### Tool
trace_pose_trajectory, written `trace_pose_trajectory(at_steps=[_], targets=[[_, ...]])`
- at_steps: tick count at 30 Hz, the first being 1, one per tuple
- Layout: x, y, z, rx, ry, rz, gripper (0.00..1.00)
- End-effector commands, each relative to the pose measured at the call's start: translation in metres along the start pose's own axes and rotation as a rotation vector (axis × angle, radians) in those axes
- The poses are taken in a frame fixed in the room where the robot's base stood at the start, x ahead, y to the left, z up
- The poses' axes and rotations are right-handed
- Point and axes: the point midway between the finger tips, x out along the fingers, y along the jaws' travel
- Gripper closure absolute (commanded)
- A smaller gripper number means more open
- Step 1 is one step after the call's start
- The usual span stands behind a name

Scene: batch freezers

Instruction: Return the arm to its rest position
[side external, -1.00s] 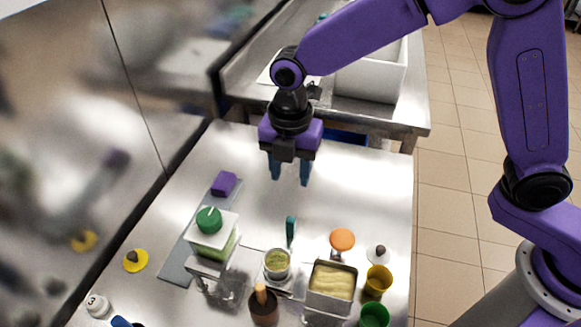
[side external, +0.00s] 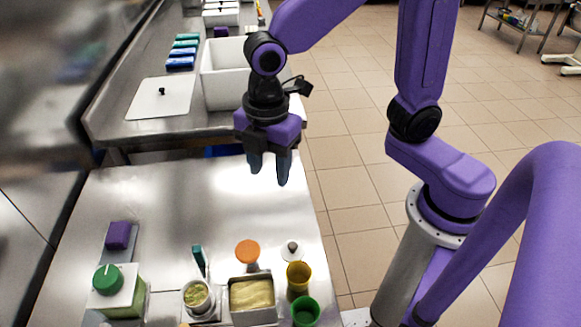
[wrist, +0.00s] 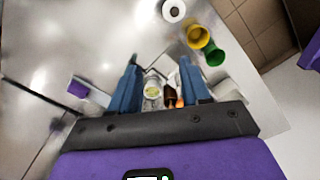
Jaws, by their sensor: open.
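My gripper (side external: 269,175) hangs with its fingers pointing down, above the bare back right part of the steel table (side external: 150,200). Its two blue fingers are apart and nothing shows held between them. In the wrist view the spread fingers of my gripper (wrist: 159,68) frame a distant cup with green contents (wrist: 152,91), which stands well below and is not touched. My purple arm reaches in from the upper right.
Along the table's front stand a steel pan (side external: 252,294), a green-filled cup (side external: 197,296), an orange disc (side external: 247,250), a yellow cup (side external: 298,278), a green cup (side external: 305,312) and a green-capped container (side external: 117,290). Behind, a counter holds a white bin (side external: 222,75).

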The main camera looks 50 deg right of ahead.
Motion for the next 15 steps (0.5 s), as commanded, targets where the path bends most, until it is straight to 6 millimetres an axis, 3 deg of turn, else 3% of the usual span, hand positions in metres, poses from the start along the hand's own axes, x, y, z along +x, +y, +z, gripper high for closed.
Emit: trace_pose_trajectory(at_steps=[9,15], targets=[[-0.007,-0.082,0.069,0.347,0.010,0.004,0.53],[-0.005,-0.123,0.101,0.524,0.014,0.003,0.53]])
